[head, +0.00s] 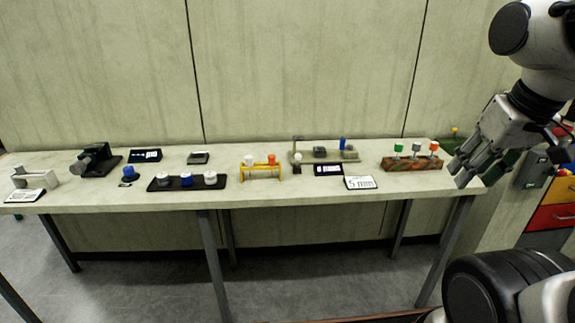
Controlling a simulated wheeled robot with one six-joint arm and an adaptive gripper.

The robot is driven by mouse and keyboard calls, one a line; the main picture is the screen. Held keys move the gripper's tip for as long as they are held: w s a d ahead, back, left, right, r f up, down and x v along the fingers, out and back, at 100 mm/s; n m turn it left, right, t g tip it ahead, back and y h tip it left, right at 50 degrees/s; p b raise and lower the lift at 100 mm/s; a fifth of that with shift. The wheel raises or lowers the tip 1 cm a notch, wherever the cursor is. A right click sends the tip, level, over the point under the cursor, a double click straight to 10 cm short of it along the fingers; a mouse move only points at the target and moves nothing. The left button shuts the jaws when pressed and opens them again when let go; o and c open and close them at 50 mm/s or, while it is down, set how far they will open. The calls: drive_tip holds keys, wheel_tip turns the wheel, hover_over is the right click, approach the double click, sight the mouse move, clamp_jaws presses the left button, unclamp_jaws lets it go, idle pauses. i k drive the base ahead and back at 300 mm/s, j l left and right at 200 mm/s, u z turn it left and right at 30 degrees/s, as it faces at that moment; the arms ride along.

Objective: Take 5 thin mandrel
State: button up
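A reddish-brown rack block (408,164) stands near the right end of the long table. Three slim upright pieces stand in it: one with a green top (398,147), one with a grey top (416,147) and one with an orange top (434,146). They look like mandrels; their thickness is too small to compare. A white card (360,183) reading "5 mm" lies left of the block, near the front edge. My gripper (459,175) points down and left at the table's right end, just right of the block. Its fingers look apart, with nothing seen between them.
The table (270,204) also holds a yellow stand (262,172), a dark tray with knobs (187,182), a grey fixture (324,154), a black device (95,160) and a grey bracket (34,177). Coloured drawers (551,217) stand at the far right. A wall runs behind the table.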

sight(398, 147)
drive_tip(key=i+l, duration=0.3)
drive_tip(key=l, duration=0.15)
drive_tip(key=i+l, duration=0.3)
drive_tip(key=l, duration=0.15)
drive_tip(key=i+l, duration=0.3)
drive_tip(key=l, duration=0.15)
drive_tip(key=i+l, duration=0.25)
drive_tip(key=l, duration=0.2)
